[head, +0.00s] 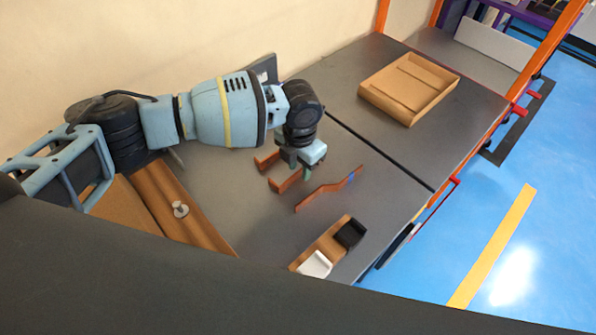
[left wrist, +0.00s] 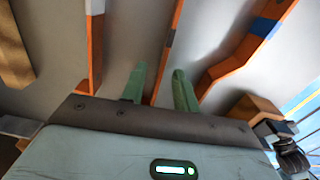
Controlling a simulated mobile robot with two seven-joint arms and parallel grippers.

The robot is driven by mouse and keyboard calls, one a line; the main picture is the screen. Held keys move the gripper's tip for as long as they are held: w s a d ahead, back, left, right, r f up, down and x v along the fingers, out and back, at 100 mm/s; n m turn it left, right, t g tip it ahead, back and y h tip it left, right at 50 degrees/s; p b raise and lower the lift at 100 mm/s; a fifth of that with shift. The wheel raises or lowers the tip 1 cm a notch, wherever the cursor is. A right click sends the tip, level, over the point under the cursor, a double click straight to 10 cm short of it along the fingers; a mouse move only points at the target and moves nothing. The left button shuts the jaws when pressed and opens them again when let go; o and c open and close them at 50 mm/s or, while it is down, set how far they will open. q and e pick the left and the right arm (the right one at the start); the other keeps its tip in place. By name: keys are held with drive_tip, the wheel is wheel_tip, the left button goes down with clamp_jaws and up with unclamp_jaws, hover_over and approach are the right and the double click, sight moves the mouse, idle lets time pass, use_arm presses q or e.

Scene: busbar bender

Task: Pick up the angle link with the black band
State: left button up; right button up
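A copper-coloured link with a dark band (left wrist: 169,50) stands in the middle of the left wrist view, its lower end between my left fingers. It appears to be the middle link (head: 287,182) in the head view, where its band cannot be made out. My left gripper (left wrist: 159,88) is open, with one green finger on each side of this link; whether either finger touches it I cannot tell. In the head view, the left gripper (head: 299,165) is low over the links. My right gripper is not in view.
A link with a white band (left wrist: 95,50) stands left of the middle one; a bent link with a blue band (head: 330,188) lies right. A cardboard tray (head: 378,101) sits behind right.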

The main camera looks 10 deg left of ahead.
use_arm(q)
drive_tip(key=shift+f, duration=0.65)
clamp_jaws()
drive_tip(key=shift+r, duration=0.1)
wheel_tip(320, 180, up, 10)
idle(0.3)
